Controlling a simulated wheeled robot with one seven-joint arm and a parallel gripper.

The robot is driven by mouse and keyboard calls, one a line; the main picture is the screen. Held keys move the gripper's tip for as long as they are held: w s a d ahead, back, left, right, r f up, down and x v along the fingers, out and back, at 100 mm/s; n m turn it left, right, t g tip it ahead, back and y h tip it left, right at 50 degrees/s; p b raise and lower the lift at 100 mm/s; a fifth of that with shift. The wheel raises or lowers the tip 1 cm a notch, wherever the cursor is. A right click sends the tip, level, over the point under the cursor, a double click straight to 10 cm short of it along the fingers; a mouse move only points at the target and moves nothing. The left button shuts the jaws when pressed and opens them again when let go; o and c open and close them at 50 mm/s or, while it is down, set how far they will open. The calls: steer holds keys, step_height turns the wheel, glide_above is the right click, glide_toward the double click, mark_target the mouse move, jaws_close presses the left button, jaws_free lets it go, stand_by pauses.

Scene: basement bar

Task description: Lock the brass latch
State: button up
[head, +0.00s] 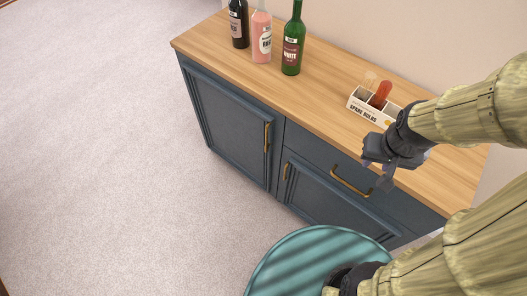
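I cannot make out a brass latch for certain in the head view. The blue-grey cabinet (232,122) carries a brass upright handle (267,137) on its left door. A second small brass handle (285,171) is at the left edge of the lower right door. A wider brass handle (350,186) is on the drawer above that door. My dark gripper (378,176) is at the cabinet's front right, by the top's front edge and just right of the drawer handle. Its fingers point down and look empty; their gap is unclear. It hides part of the drawer front.
The wooden top (335,72) holds a dark bottle (239,24), a pink bottle (262,36) and a green bottle (292,42) at the back left. A white spare-bulbs box (364,107) stands close to my gripper. The pale carpet (100,150) on the left is clear.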

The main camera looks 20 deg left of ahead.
steer(key=w+a+f+n+h+b, duration=0.25)
steer(key=a+f+n+b, duration=0.3)
steer(key=f+b, duration=0.35)
steer(key=w+a+f+n+h+b, duration=0.2)
steer(key=a+f+n+h+b, duration=0.15)
steer(key=f+n+b, duration=0.5)
steer(key=w+a+f+n+h+b, duration=0.2)
steer(key=a+f+n+b, duration=0.35)
steer(key=f, duration=0.65)
steer(key=s+a+f+n+t+b, duration=0.1)
steer(key=a+f+n+t+b, duration=0.3)
steer(key=a, duration=0.4)
steer(key=s+a+f+n+t+b, duration=0.1)
steer(key=a+f+n+t+b, duration=0.2)
steer(key=a+b, duration=0.4)
steer(key=s+a+f+n+t+y+b, duration=0.1)
steer(key=a+f+n+t+b, duration=0.3)
steer(key=a+t, duration=0.3)
steer(key=a+f+b, duration=0.1)
steer(key=a, duration=0.2)
steer(key=shift+a+f+n+b, duration=0.25)
steer(key=shift+a+n+b, duration=0.1)
steer(key=shift+a, duration=0.05)
